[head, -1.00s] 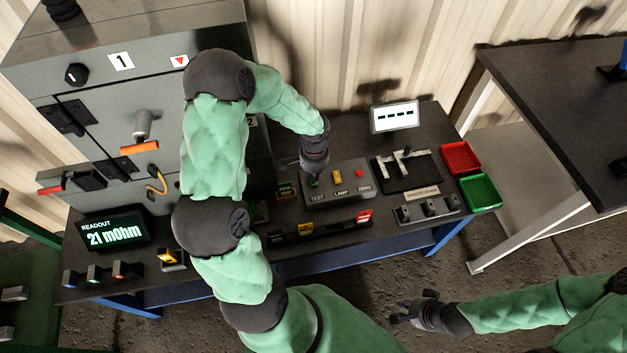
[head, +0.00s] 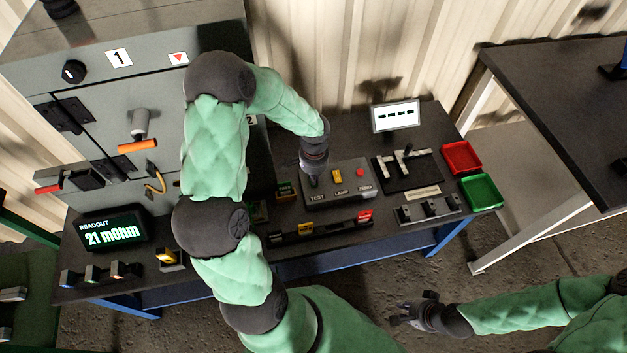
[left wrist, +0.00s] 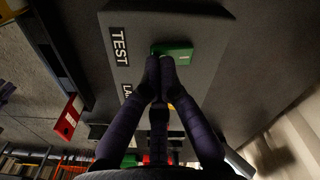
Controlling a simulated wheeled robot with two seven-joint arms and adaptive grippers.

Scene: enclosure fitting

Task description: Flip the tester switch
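The tester (head: 350,183) is a grey box on the dark bench, with the labels TEST, LAMP and ZERO. In the left wrist view its green switch (left wrist: 178,53) stands beside the TEST label (left wrist: 119,46). My left gripper (head: 314,182) points down at the TEST end and hides the green switch in the head view. In the left wrist view the left gripper's fingertips (left wrist: 161,76) are together at the green switch's edge; I cannot tell whether they touch it. My right gripper (head: 408,311) is empty, its fingers apart, away from the bench.
A yellow switch (head: 337,175) and a red button (head: 360,172) are on the same box. To its right are a black fixture (head: 405,182), a red tray (head: 461,157) and a green tray (head: 481,191). A grey cabinet (head: 110,90) stands at left, above a readout (head: 113,233) showing 21 mOhm.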

